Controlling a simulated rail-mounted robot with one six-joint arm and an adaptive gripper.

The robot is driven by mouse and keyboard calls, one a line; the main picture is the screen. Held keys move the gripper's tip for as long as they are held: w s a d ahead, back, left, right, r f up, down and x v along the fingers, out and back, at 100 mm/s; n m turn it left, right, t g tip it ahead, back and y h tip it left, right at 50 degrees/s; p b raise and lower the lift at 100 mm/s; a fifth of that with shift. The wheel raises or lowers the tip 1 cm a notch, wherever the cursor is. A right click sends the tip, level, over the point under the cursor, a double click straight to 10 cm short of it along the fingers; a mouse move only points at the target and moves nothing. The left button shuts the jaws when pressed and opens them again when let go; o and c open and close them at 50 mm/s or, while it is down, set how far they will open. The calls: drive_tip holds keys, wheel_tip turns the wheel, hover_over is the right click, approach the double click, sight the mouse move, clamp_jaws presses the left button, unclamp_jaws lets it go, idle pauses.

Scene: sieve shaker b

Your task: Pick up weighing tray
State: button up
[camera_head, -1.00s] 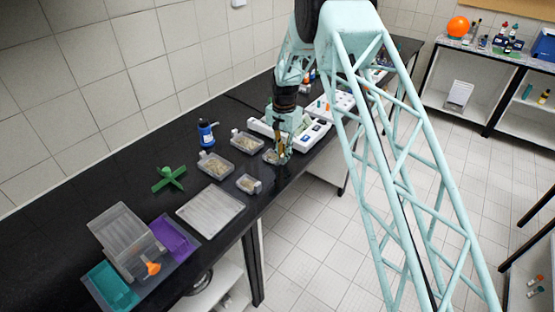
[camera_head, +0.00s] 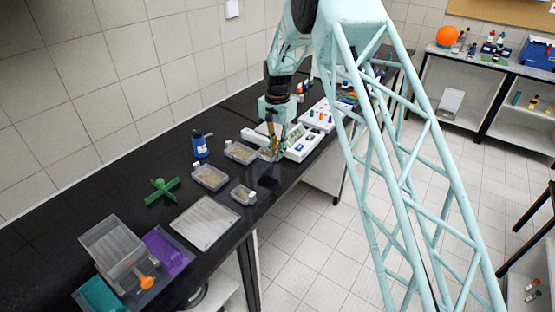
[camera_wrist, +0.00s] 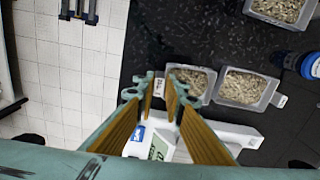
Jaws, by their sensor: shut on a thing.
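The weighing tray (camera_wrist: 194,80) is a small clear tray of tan grains. In the wrist view it sits at my gripper's fingertips (camera_wrist: 164,92), and its near-left edge is between the shut jaws. In the head view my gripper (camera_head: 271,150) is above the black bench, beside the white balance (camera_head: 301,146). The held tray is mostly hidden behind the fingers there. Similar trays of grains stand on the bench: one at the back (camera_head: 241,152), one in the middle (camera_head: 210,177) and a smaller one near the front edge (camera_head: 243,195).
A blue bottle (camera_head: 200,145), a green cross-shaped piece (camera_head: 161,190) and a flat pale tray (camera_head: 205,221) stand to the left. Purple (camera_head: 166,248) and teal (camera_head: 101,294) bins are at the lower left. Coloured vials stand on a white rack (camera_head: 318,116) beyond the balance.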

drive_tip(key=shift+r, duration=1.25)
